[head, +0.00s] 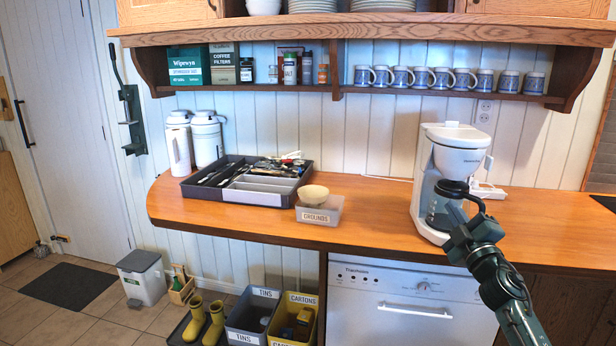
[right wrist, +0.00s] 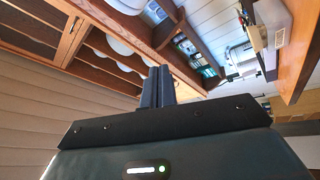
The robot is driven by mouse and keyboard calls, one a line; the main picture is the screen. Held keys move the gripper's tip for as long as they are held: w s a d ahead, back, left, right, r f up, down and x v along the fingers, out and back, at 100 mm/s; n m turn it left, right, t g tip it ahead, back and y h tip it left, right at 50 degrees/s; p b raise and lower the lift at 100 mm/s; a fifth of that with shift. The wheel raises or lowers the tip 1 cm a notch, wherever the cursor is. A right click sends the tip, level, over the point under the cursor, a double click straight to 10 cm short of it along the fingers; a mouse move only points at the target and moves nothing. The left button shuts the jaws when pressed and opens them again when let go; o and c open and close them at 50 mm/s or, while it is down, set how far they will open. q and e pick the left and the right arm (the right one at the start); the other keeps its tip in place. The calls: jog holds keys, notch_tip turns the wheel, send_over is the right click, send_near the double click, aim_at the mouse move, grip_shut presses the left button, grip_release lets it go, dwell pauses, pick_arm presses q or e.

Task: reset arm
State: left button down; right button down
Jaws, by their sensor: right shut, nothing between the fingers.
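My right arm comes in from the lower right of the head view, with my right gripper (head: 472,203) in front of the white coffee maker (head: 460,150). In the right wrist view, the two dark fingers of my right gripper (right wrist: 157,87) stand together, shut and empty. The utensil tray (head: 247,196) sits on the wooden counter with utensils in its compartments. My left gripper is not in view.
A grey bin labelled GROUNDS (head: 320,212) holds a pale bowl-like thing (head: 313,193). Two white flasks (head: 206,140) stand behind the tray. The mug shelf (head: 460,97) hangs above. The counter (head: 375,215) is clear between the grounds bin and coffee maker.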

jog(key=d+f+m+g+h, duration=0.4)
jog(key=f+m, duration=0.4)
jog(key=m, duration=0.4)
jog(key=s+a+f+n+g+y, duration=0.1)
jog(key=s+a+f, duration=0.3)
jog(key=f, duration=0.2)
jog(key=s+a+f+g+y, duration=0.1)
jog(key=s+a+f, duration=0.25)
jog(key=f, duration=0.35)
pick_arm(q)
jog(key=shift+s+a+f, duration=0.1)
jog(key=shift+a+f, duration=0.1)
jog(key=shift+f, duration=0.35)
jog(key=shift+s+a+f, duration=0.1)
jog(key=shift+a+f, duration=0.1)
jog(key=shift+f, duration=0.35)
pick_arm(e)
jog(key=s+a+f+g+y, duration=0.1)
jog(key=s+a+f, duration=0.3)
jog(key=s, duration=0.6)
jog(key=s+a+f+g+y, duration=0.1)
jog(key=s+a+f, duration=0.3)
jog(key=s, duration=0.6)
jog(key=s+a+f+g+y, duration=0.1)
jog(key=s+a+f+g, duration=0.2)
jog(key=s+a, duration=0.3)
jog(key=s+f, duration=0.1)
jog(key=s, duration=0.4)
jog(key=shift+f, duration=0.35)
